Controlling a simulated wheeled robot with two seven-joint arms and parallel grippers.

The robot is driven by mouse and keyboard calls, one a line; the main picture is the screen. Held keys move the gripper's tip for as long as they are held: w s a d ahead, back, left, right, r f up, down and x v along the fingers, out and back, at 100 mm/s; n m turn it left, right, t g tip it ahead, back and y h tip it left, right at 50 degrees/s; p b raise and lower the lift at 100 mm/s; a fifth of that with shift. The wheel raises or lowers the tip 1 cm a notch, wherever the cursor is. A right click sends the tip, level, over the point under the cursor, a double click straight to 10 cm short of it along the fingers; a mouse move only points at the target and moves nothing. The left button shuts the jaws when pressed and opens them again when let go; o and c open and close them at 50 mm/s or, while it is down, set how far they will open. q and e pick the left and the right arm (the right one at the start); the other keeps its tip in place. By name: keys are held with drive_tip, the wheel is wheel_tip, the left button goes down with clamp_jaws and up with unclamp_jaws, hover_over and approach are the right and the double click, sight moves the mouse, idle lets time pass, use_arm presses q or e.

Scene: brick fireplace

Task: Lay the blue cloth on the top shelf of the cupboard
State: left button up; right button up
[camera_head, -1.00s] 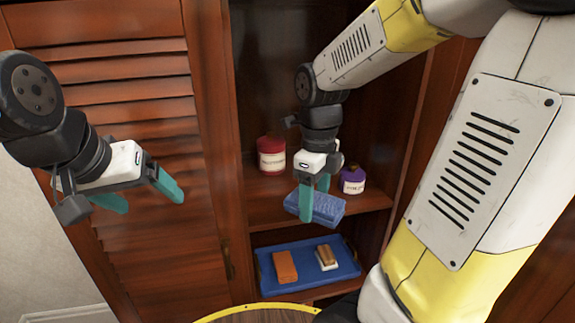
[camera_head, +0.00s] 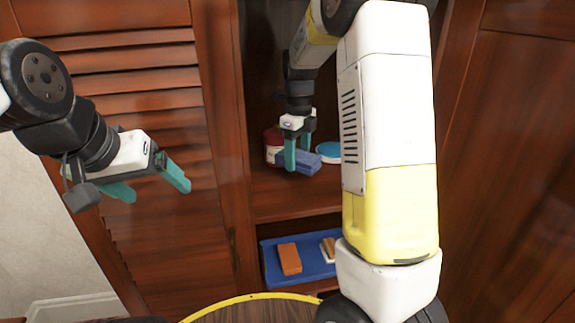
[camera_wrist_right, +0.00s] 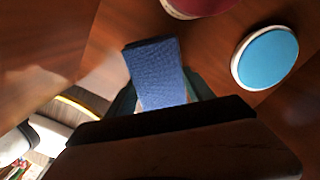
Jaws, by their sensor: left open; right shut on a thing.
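The blue cloth (camera_head: 299,162) is a folded blue block inside the open cupboard. My right gripper (camera_head: 297,165) is shut on it, near the upper visible shelf (camera_head: 285,203) and beside a red jar. Whether the cloth touches the shelf I cannot tell. In the right wrist view the cloth (camera_wrist_right: 158,72) sticks out between the fingers, whose tips are partly hidden. My left gripper (camera_head: 158,190) is open and empty in front of the louvred door at the left.
A red jar (camera_head: 270,146) and a blue-topped round thing (camera_head: 329,152) stand on that shelf; the latter also shows in the right wrist view (camera_wrist_right: 267,58). Below, a blue tray (camera_head: 271,270) holds an orange block (camera_head: 289,259) and a brown-and-white brush (camera_head: 328,249). The shelf front is bare.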

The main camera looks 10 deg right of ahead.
sight(297, 181)
wheel_tip(297, 181, down, 4)
drive_tip(key=shift+f, duration=0.25)
drive_tip(key=shift+w+f, duration=0.2)
drive_tip(key=shift+f, duration=0.2)
drive_tip(key=o, duration=1.4)
drive_tip(key=shift+f, duration=0.1)
drive_tip(key=shift+c, duration=0.2)
